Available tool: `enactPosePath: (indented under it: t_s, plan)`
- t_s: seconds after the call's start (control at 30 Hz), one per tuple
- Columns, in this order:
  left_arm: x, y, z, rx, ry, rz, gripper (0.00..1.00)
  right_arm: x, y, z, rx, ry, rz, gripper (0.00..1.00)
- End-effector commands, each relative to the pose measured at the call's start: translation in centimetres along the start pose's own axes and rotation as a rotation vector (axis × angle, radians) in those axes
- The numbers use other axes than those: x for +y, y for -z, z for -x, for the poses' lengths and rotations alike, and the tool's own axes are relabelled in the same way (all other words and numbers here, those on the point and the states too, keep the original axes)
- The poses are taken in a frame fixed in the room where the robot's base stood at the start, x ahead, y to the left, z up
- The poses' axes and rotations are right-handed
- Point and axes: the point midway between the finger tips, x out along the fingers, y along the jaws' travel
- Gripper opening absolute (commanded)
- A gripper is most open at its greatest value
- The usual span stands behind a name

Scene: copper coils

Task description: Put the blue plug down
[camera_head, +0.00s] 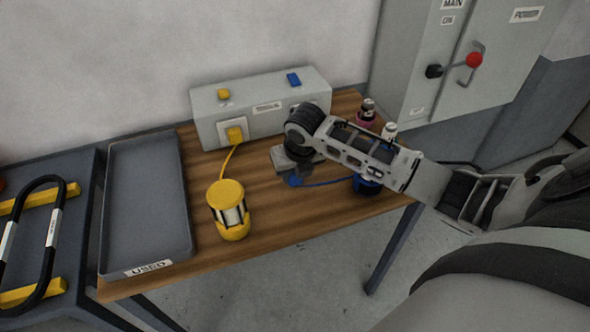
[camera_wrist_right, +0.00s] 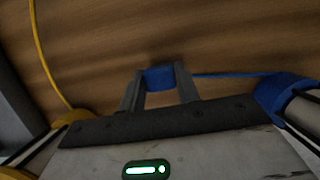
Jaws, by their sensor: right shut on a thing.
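The blue plug (camera_head: 294,181) is low over the wooden table, in front of the grey socket box (camera_head: 262,122). My right gripper (camera_head: 292,172) points down and is shut on it. In the right wrist view the plug (camera_wrist_right: 159,77) sits between the two fingertips (camera_wrist_right: 159,85), against wood. Whether it touches the table I cannot tell. A blue cable (camera_head: 330,184) runs from it to the blue coil (camera_head: 367,184), partly hidden behind my right arm. My left gripper is not in view.
A yellow coil (camera_head: 229,208) stands left of the gripper; its yellow plug (camera_head: 235,135) is in the box's front socket. An empty grey tray (camera_head: 147,205) marked USED lies at the left. Small bottles (camera_head: 367,112) stand at the back right. Bare wood (camera_head: 285,215) lies in front of the gripper.

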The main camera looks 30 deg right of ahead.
Motion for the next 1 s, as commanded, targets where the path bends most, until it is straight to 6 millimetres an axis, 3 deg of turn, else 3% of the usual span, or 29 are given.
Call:
enactPosePath:
  t_s: [0.5, 0.53, 0.6, 1.0]
  plan:
    - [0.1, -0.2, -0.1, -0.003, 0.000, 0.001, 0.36, 0.0, 0.3, -1.1, -0.001, 0.000, 0.000, 0.00]
    - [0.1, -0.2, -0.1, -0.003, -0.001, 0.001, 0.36, 0.0, 0.3, -1.1, -0.001, 0.000, 0.000, 0.38]
    - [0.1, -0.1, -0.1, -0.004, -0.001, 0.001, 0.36, 0.0, 0.3, -1.0, -0.001, 0.000, 0.000, 0.54]
    - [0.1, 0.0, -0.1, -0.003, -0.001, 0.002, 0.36, 0.0, 0.0, -0.1, -0.001, -0.001, 0.000, 0.54]
